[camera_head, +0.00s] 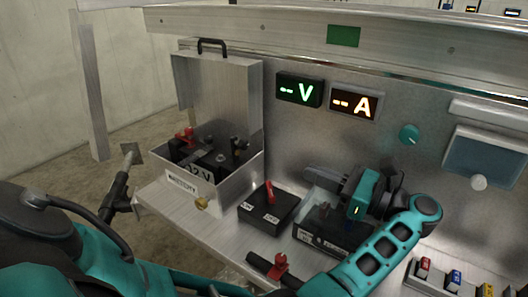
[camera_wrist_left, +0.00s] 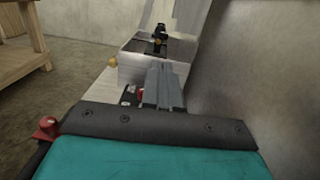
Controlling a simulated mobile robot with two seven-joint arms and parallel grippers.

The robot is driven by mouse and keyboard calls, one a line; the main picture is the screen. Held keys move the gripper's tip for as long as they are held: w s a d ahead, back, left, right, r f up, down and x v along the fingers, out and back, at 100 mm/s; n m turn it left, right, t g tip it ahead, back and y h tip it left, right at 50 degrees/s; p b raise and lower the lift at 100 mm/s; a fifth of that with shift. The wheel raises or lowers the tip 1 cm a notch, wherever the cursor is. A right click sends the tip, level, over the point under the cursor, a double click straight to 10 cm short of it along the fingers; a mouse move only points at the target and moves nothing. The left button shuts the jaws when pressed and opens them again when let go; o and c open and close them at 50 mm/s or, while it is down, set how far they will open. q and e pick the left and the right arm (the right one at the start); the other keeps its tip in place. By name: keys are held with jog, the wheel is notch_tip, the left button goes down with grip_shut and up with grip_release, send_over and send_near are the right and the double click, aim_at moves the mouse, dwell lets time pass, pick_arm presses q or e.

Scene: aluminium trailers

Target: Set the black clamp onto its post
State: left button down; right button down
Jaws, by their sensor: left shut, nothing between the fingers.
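The open metal battery box (camera_head: 215,205) stands at the left of the bench. A small dark upright piece, which looks like the black clamp (camera_head: 238,147), stands at the right of the battery top. It also shows beyond my fingers in the left wrist view (camera_wrist_left: 160,32). I cannot tell whether it sits on its post, which is hidden or too small to make out. A red clamp (camera_head: 185,135) is at the battery's left. My left gripper (camera_head: 318,178) is shut and empty, to the right of the box and apart from it, its fingers (camera_wrist_left: 166,86) pointing towards it.
A black switch box (camera_head: 262,218) with a red lever stands between the battery box and my gripper. A red knob (camera_head: 280,264) is near the front edge.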

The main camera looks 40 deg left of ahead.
aim_at(246, 146)
pick_arm(q)
jog(key=shift+a, duration=0.15)
jog(key=a, duration=0.4)
jog(key=s+a+p, duration=0.1)
jog(key=a, duration=0.4)
jog(key=s+a+r+p, duration=0.1)
jog(key=a, duration=0.3)
jog(key=shift+s+a, duration=0.1)
jog(key=shift+a, duration=0.2)
